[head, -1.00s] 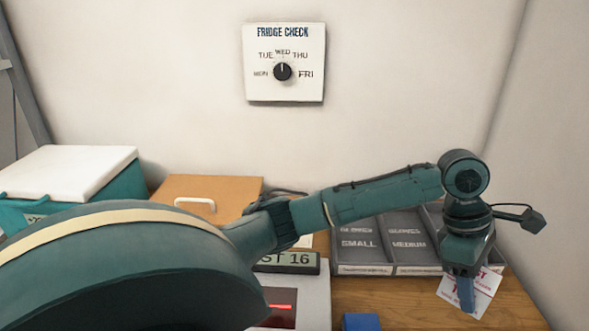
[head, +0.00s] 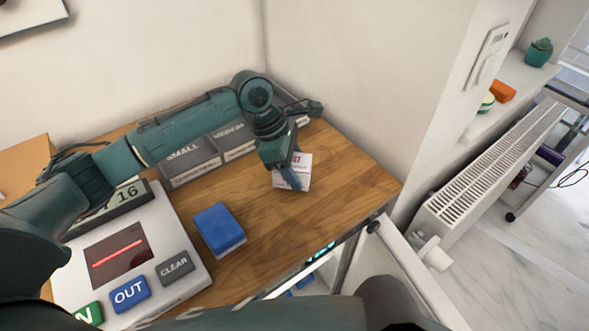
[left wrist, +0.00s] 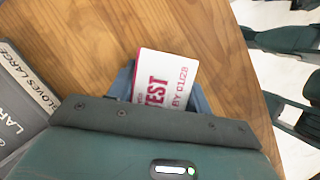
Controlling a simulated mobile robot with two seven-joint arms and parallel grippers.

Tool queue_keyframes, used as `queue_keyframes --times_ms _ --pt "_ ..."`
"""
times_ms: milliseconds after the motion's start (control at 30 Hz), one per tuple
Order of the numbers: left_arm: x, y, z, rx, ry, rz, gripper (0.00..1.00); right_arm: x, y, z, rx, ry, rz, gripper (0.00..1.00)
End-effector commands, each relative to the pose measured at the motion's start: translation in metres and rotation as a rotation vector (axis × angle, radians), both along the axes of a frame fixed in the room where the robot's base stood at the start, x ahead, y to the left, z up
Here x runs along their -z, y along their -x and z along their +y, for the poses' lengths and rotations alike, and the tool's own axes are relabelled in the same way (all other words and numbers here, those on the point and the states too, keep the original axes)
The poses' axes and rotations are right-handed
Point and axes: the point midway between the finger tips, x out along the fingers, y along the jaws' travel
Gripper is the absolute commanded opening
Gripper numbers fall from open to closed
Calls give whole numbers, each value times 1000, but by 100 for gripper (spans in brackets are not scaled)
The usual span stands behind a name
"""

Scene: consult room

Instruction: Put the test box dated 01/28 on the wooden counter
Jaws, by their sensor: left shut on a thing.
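The test box (head: 297,168) is white with red print. In the left wrist view the box (left wrist: 168,80) shows "TEST" and "BY 01/28". My left gripper (head: 290,178) is shut on it, with the blue-grey fingers on either side in the left wrist view (left wrist: 160,90). The gripper points down over the right part of the wooden counter (head: 335,195). The counter also fills much of the left wrist view (left wrist: 190,25). I cannot tell whether the box touches the wood. My right gripper is not in view.
A grey glove tray (head: 190,163) stands behind, against the wall. A blue block (head: 219,230) and a white device (head: 185,235) with OUT and CLEAR buttons are to the left. Bare wood lies right of the box, up to the counter's edge. A radiator (head: 490,165) stands farther right.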

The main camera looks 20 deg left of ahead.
Motion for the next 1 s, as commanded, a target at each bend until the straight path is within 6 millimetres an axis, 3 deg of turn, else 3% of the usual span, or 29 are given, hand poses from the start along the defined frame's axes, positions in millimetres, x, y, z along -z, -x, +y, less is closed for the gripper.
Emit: queue_keyframes --times_ms 100,467,500,767,1000 --pt "11 0 0 -1 0 -1 25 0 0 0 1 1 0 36" --pt "13 0 0 -1 1 0 25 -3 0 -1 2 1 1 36" --pt "14 0 0 0 1 0 51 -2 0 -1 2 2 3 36" --pt "14 0 0 0 0 -1 72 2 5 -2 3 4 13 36" --pt "14 0 0 -1 0 -2 72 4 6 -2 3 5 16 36"
